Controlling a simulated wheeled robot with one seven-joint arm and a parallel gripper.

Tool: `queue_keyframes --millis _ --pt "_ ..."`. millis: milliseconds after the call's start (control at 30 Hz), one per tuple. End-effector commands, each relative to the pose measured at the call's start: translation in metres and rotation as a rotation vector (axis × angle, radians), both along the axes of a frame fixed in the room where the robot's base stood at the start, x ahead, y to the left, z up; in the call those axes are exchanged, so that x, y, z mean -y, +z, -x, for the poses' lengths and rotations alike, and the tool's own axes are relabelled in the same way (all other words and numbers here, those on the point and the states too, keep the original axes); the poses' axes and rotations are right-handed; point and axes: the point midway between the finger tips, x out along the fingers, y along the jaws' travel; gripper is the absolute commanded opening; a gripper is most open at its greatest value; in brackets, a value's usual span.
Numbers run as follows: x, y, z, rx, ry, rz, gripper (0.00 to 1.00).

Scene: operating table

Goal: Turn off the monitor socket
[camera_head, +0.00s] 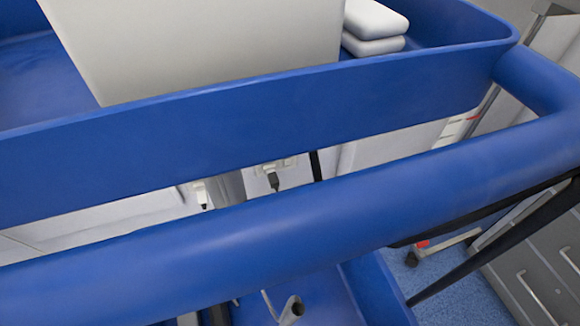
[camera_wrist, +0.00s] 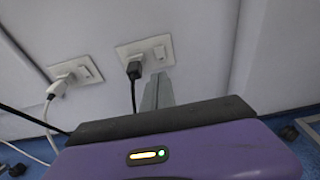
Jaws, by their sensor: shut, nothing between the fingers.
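Two white wall sockets show in the wrist view. The right socket (camera_wrist: 145,53) has a black plug (camera_wrist: 134,69) in its left half and a rocker switch (camera_wrist: 159,53) in its right half. The left socket (camera_wrist: 77,74) holds a white plug (camera_wrist: 58,89) beside its own switch (camera_wrist: 84,72). No label shows which one serves the monitor. My gripper (camera_wrist: 160,80) is shut and empty; its grey fingers point up at the wall, just below the right socket in the picture. Whether the tips touch the wall is unclear. In the head view my gripper is hidden.
A thick blue rail (camera_head: 300,225) and a blue tray wall (camera_head: 260,112) cross the head view, with the black plug (camera_head: 273,179) and white plug (camera_head: 201,195) visible in the gap between them. Cables hang below the plugs. A grey drawer cabinet (camera_head: 540,265) stands at right.

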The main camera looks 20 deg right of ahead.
Motion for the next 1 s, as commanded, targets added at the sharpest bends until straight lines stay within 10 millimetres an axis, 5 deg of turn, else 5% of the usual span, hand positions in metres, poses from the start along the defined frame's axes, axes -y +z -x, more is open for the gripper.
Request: queue_keyframes --millis 267,733,1000 --pt "0.0 -0.004 -0.015 0.002 -0.001 0.001 0.0" --pt "0.0 -0.022 -0.1 0.002 -0.001 0.0 0.0" --pt "0.0 -0.016 -0.131 0.001 -0.001 0.001 0.0"
